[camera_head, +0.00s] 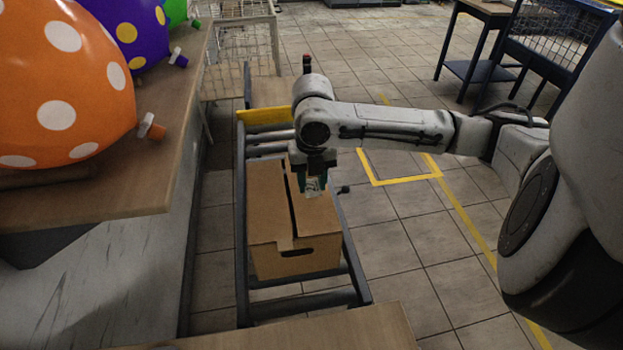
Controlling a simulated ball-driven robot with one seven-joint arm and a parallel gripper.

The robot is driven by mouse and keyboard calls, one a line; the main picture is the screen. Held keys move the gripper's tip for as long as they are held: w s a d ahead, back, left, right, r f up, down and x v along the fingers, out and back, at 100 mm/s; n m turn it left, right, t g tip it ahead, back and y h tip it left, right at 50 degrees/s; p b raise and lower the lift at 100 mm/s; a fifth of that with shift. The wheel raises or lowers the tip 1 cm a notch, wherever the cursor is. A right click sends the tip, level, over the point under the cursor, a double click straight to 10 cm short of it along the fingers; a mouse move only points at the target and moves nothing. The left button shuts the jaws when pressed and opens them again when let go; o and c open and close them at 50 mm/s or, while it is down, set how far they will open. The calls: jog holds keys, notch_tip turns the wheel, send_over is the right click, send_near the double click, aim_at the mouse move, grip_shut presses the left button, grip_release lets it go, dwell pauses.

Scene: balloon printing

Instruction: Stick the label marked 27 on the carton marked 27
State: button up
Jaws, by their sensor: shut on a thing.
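A brown cardboard carton (283,232) sits on a dark-framed roller rack, its top showing a dark gap between the flaps and a handle slot on the near side. My gripper (313,186) points down over the carton's top, right of the gap. It is shut on a small whitish label (312,185) that lies close to or against the top; I cannot tell whether it touches. The label's print is too small to read, and no number shows on the carton's visible faces.
The rack (242,230) has a yellow end stop (265,116). A wooden counter (150,190) with spotted balloons (65,85) stands at left. A wooden surface (300,330) lies in front. Tiled floor (400,265) is open at right, with a blue-framed cart (540,60) beyond.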

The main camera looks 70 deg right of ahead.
jog(key=shift+f+b, duration=1.8)
jog(key=shift+f, duration=0.85)
jog(key=o, duration=1.1)
jog(key=shift+r, duration=0.1)
notch_tip(320, 180, up, 8)
jog(key=p, duration=0.6)
jog(key=shift+c, duration=0.3)
